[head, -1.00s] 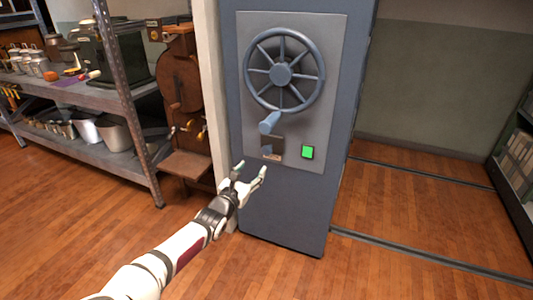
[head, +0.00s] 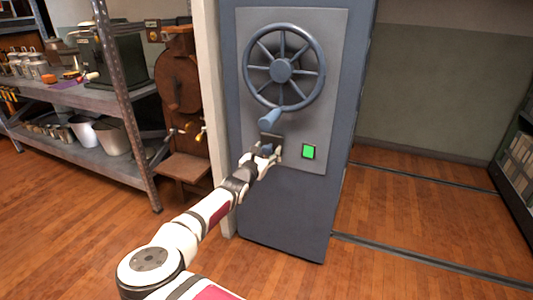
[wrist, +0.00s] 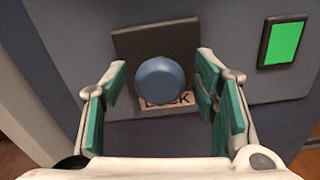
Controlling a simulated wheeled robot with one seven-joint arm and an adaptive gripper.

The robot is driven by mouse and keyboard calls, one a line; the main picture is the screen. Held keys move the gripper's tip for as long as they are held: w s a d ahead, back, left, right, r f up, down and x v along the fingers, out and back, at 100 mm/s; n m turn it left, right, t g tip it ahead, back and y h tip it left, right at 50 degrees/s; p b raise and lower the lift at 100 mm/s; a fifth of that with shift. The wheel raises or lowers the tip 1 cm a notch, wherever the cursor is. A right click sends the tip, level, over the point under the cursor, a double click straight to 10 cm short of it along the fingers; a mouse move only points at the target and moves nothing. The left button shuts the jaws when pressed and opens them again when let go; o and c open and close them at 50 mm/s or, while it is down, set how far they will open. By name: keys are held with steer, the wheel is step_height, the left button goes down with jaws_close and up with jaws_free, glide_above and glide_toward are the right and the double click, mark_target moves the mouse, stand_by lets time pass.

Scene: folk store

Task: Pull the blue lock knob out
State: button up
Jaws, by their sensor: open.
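The blue lock knob (wrist: 160,80) is round and sits in front of a dark square plate (wrist: 142,42) on the grey panel. A label reading partly "LOCK" (wrist: 182,98) shows below it, half covered by the knob. In the wrist view my gripper (wrist: 160,88) is open, with one green-padded finger on each side of the knob and a gap to it on both sides. In the head view my gripper (head: 266,152) is at the panel below the wheel's handle and hides most of the knob.
A large blue-grey spoked wheel (head: 284,70) with a protruding handle (head: 269,118) is just above my gripper. A lit green square (head: 309,151) is to the right. A metal shelf (head: 92,92) and a brown machine (head: 180,80) stand left. Floor to the right is clear.

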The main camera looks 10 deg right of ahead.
mark_target(266, 152)
jaws_close()
steer(key=p+v, duration=0.2)
steer(key=p, duration=0.1)
steer(key=shift+s+a+r, duration=0.15)
steer(key=shift+s, duration=0.1)
steer(key=shift+s+a+p, duration=0.15)
steer(key=shift+s+p, duration=0.15)
steer(key=shift+p, duration=0.15)
steer(key=shift+f, duration=0.3)
jaws_free()
steer(key=shift+s+a+r, duration=0.1)
steer(key=v, duration=1.2)
